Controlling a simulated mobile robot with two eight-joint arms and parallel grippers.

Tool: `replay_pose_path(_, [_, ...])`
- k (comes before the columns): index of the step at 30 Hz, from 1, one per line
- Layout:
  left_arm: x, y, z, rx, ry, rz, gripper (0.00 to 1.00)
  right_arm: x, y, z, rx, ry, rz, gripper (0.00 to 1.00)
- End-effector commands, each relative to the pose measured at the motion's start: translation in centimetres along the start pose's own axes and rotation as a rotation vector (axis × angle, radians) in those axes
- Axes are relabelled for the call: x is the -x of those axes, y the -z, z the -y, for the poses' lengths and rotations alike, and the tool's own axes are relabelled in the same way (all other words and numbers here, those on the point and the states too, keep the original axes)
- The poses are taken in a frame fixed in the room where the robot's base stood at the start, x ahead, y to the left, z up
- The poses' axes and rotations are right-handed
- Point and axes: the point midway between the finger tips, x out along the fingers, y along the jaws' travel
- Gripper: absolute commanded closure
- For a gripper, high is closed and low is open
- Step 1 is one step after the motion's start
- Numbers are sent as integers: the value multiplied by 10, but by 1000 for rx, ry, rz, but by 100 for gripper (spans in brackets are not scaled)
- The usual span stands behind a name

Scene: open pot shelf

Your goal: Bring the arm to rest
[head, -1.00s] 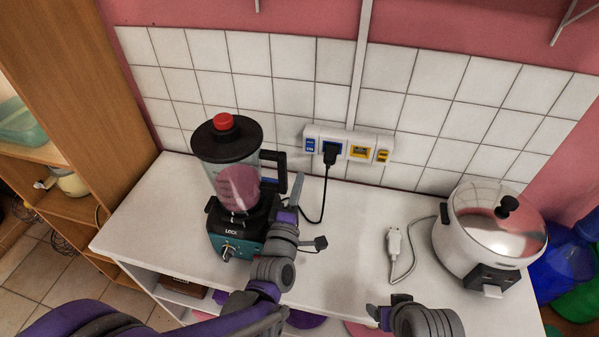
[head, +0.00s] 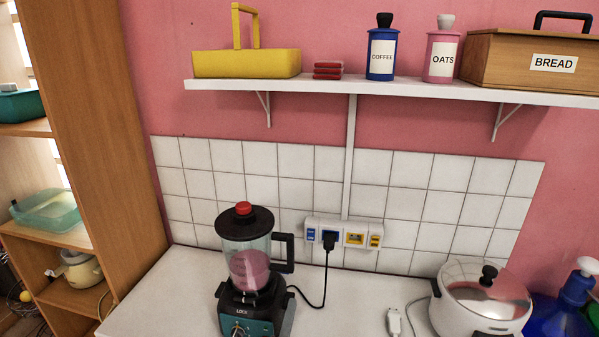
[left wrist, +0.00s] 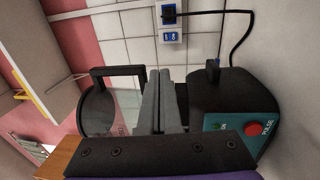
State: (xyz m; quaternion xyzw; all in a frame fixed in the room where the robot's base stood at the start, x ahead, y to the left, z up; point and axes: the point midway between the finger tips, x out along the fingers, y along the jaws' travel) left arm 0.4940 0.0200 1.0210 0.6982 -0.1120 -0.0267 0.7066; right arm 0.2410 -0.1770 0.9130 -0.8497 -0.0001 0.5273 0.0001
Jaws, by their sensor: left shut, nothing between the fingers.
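My left gripper (left wrist: 160,85) shows only in the left wrist view. Its grey fingers are together with nothing between them. They are in front of the blender (left wrist: 232,98), which appears sideways there, with its jug and handle to the left and its teal base with a red knob to the right. I cannot tell whether the fingers touch it. In the head view the blender (head: 247,275) stands upright on the white counter, its jug on the base and its black lid with red cap on top. Neither gripper shows in the head view.
A wall socket strip (head: 345,233) holds a black plug with a cord. A lidded pot (head: 470,312) and a white plug (head: 394,322) are on the counter (head: 180,290) at right. The shelf (head: 350,92) above holds a yellow basket, canisters and a bread box. A wooden cabinet (head: 100,120) stands left.

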Motion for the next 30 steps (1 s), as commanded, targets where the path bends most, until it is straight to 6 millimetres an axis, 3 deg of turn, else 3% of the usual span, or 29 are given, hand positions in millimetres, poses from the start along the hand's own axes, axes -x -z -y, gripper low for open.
replay_pose_path(7, [25,18,5,-323,222,85,100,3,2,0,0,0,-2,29])
replay_pose_path(11, [53,32,14,-534,376,164,100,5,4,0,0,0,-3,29])
replay_pose_path(14, [88,48,24,-718,521,252,100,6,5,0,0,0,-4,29])
replay_pose_path(18, [155,72,40,-969,743,423,100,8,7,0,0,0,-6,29])
replay_pose_path(24, [244,97,55,-1187,982,668,100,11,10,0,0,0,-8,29])
replay_pose_path(27, [270,102,58,-1233,1045,747,100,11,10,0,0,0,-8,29])
replay_pose_path(30, [282,105,59,-1253,1073,786,100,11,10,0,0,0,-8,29])
